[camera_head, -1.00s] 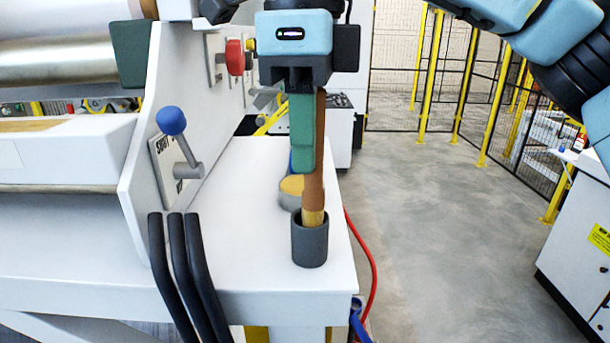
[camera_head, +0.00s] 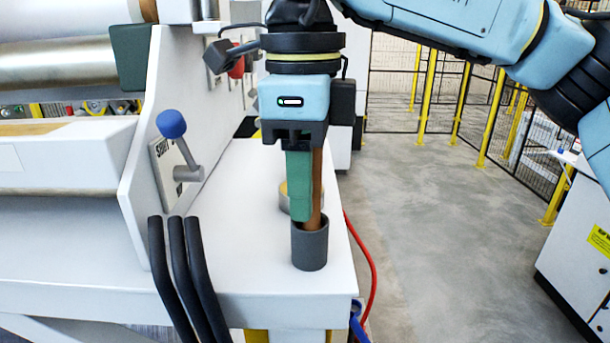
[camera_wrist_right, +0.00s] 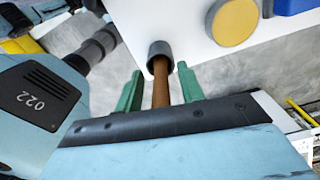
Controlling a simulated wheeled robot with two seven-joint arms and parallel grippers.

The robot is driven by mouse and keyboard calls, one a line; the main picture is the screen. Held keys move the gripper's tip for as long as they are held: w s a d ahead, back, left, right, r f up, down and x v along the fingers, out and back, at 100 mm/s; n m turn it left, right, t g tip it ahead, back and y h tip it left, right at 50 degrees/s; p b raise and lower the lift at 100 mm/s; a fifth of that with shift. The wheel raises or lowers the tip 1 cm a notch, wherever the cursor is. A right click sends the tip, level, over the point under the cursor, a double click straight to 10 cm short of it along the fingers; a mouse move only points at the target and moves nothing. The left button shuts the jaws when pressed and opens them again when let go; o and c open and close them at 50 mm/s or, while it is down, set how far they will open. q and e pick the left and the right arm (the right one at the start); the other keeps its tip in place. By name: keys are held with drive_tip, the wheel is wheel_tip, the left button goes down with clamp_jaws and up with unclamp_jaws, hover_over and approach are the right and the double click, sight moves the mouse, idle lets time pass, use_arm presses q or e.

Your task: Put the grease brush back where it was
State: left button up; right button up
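The grease brush (camera_head: 316,190) stands in a dark grey cup (camera_head: 310,248) near the front right corner of the white table. Its brown handle rises from the cup, and its lower end is hidden inside. My right gripper (camera_head: 300,216) points down around the handle, green fingertips just above the cup rim. In the right wrist view, the fingers (camera_wrist_right: 159,75) stand apart with a gap on each side of the handle (camera_wrist_right: 160,92); the cup (camera_wrist_right: 160,50) is just beyond them. My left gripper is not in view.
A round tin with a yellowish top (camera_wrist_right: 232,22) stands behind the cup. The machine's side panel with a blue-knobbed lever (camera_head: 171,124) is to the left. Several black hoses (camera_head: 180,270) hang at the front. A red hose (camera_head: 368,265) runs beside the table's right edge.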

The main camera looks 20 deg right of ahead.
drive_tip(key=shift+r, duration=0.15)
wheel_tip(320, 180, up, 11)
drive_tip(key=shift+a+f+p, duration=0.1)
drive_tip(key=shift+f+p, duration=0.05)
drive_tip(key=shift+p, duration=0.25)
drive_tip(key=shift+r, duration=0.65)
